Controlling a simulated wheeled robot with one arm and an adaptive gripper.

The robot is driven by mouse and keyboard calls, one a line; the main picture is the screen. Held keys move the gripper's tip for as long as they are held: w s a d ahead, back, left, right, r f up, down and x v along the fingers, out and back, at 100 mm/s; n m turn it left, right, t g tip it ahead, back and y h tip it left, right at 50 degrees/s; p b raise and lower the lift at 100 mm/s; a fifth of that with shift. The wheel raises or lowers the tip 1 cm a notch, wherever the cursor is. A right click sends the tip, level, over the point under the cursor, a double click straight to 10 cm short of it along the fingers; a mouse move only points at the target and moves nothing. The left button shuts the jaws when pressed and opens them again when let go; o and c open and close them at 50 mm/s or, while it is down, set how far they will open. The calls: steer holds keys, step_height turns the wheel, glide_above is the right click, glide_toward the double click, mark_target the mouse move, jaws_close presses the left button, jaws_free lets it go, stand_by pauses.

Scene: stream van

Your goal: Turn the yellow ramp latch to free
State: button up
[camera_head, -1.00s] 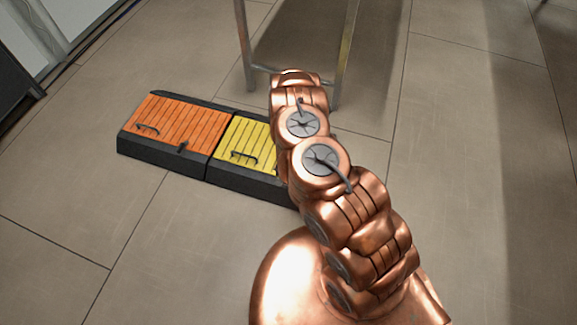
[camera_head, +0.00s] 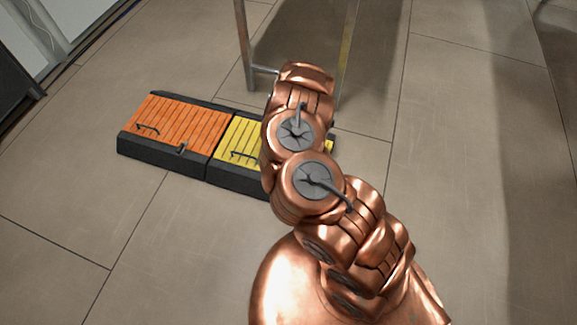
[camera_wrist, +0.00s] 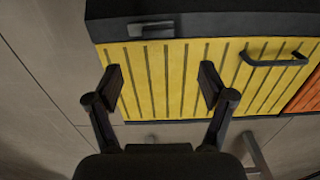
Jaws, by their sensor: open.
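The yellow ramp panel (camera_head: 238,140) is ribbed and set in a black frame on the floor; my arm hides its right part in the head view. In the wrist view the panel (camera_wrist: 180,75) lies under my gripper (camera_wrist: 162,85). My gripper is open and empty, its two fingers apart over the panel. A small dark grey latch (camera_wrist: 150,29) lies across the panel's edge with the black frame, beyond the fingertips and between them in the picture. It looks apart from both fingers. In the head view the latch is hidden behind my arm.
A dark handle (camera_wrist: 275,62) stands on the yellow panel, right of the fingers. The orange ramp panel (camera_head: 180,121) adjoins on the left in the head view, with its own handle (camera_head: 147,129) and latch (camera_head: 182,149). Metal legs (camera_head: 243,45) stand behind. Front floor is clear.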

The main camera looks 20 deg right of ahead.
steer(key=shift+s+r, duration=0.15)
steer(key=shift+r, duration=0.3)
stand_by(0.4)
steer(key=a+r+n+y+p, duration=0.3)
steer(key=a+r, duration=0.5)
steer(key=r, duration=0.8)
steer(key=a+r+n+p, duration=0.1)
steer(key=a+r+p, duration=0.55)
steer(key=r, duration=0.95)
steer(key=s+d+r+n+g+p, duration=0.1)
steer(key=s+r+n+p, duration=0.2)
steer(key=r, duration=0.8)
steer(key=s+d+r+p, duration=0.15)
steer(key=s+r, duration=0.35)
steer(key=r, duration=0.6)
steer(key=s+d+r+h+p, duration=0.1)
steer(key=s+d+r+p, duration=0.4)
steer(key=s+r, duration=0.5)
steer(key=s+d+r+h+p, duration=0.2)
steer(key=s+d+r+p, duration=0.4)
steer(key=s+r, duration=0.5)
steer(key=s, duration=0.4)
steer(key=shift+s+d+r+g, duration=0.25)
steer(key=shift+d+r+g, duration=0.05)
steer(key=shift+d+g, duration=0.1)
